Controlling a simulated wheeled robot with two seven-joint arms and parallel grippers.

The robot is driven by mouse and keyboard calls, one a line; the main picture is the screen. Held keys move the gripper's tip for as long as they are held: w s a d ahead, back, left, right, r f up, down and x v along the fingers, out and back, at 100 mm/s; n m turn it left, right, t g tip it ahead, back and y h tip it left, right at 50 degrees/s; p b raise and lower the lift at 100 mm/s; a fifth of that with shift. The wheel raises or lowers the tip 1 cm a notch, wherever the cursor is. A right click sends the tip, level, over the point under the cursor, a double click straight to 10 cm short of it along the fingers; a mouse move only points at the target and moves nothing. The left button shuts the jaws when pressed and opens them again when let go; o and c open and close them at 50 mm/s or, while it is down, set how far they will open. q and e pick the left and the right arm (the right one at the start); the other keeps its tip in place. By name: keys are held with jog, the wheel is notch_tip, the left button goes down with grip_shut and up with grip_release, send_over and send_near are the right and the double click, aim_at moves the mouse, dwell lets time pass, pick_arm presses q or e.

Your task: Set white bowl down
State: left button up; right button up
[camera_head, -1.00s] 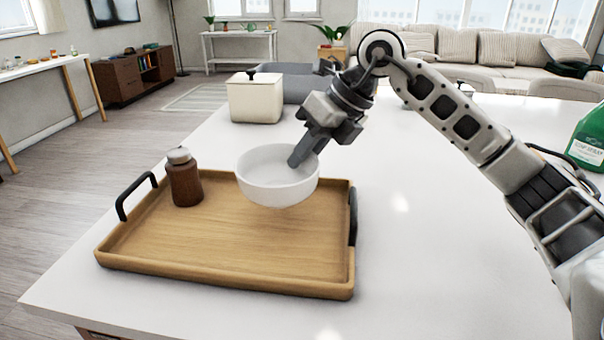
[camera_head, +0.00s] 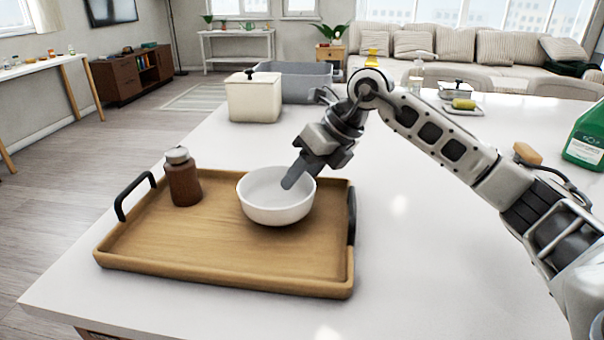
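The white bowl (camera_head: 275,209) is upright over the right back part of the wooden tray (camera_head: 180,240), low enough that it appears to rest on the tray floor. My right gripper (camera_head: 294,178) reaches down to the bowl's back right rim. One dark finger shows inside the bowl; the other is hidden behind the rim, and the gripper appears shut on the bowl wall. My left gripper is not in view.
A brown bottle with a grey cap (camera_head: 183,178) stands at the tray's back left. A cream canister (camera_head: 254,97) and a grey bin (camera_head: 302,83) stand behind. A green bottle (camera_head: 586,138) is at the right. The tray's front is clear.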

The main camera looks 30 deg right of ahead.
jog(key=v, duration=1.2)
dwell(0.4)
